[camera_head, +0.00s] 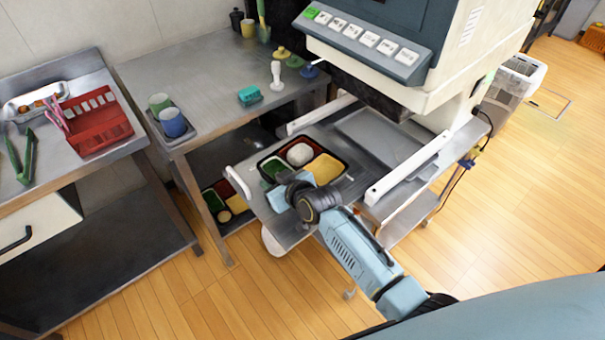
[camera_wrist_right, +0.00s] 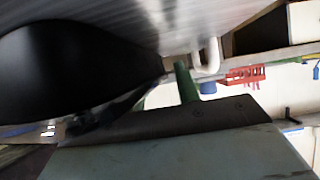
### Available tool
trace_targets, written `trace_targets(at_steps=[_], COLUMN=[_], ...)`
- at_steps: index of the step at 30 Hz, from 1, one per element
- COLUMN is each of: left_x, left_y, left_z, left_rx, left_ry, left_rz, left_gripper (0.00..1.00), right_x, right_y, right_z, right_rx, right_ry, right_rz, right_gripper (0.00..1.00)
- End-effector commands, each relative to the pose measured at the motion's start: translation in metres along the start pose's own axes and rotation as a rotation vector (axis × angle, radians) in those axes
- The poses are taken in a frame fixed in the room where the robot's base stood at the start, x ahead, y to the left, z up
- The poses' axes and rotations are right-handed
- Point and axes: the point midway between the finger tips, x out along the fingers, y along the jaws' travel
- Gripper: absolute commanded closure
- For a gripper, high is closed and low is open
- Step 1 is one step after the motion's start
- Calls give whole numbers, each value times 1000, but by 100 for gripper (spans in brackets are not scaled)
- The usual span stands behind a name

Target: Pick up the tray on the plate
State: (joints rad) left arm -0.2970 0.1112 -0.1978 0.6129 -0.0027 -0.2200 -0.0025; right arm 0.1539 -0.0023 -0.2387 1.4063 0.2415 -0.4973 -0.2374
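A black bento tray (camera_head: 340,160) with a red inner edge lies on the flat metal plate (camera_head: 284,226) in front of the machine. It holds white, yellow and green food. My right gripper (camera_head: 284,188) is at the tray's near left edge, close to the green part. From the head view I cannot tell whether it touches the tray. In the right wrist view a large black part (camera_wrist_right: 75,70) fills the left and hides much of the fingertips, so whether they are shut on the rim is unclear. My left gripper is not in view.
The machine (camera_head: 430,85) with a row of buttons overhangs the plate, with a white rail (camera_head: 408,168) at right. Another filled tray (camera_head: 225,200) is on the lower shelf. A red basket (camera_head: 97,122) and cups (camera_head: 172,122) stand at left.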

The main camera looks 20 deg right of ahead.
Motion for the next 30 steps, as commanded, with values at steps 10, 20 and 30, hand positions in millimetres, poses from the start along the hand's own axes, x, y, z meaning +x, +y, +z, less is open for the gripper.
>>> trace_targets(at_steps=[10, 20, 30], left_x=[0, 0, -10], left_y=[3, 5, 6], left_z=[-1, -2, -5], left_rx=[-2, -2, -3], left_ry=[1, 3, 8], left_rz=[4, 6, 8], left_gripper=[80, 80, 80], right_x=[0, 0, -12], right_y=[0, 0, 0], right_z=[0, -1, -23], right_rx=[0, -1, -1], right_ry=[0, 1, 4], right_rz=[0, 0, 0], right_gripper=[90, 100, 100])
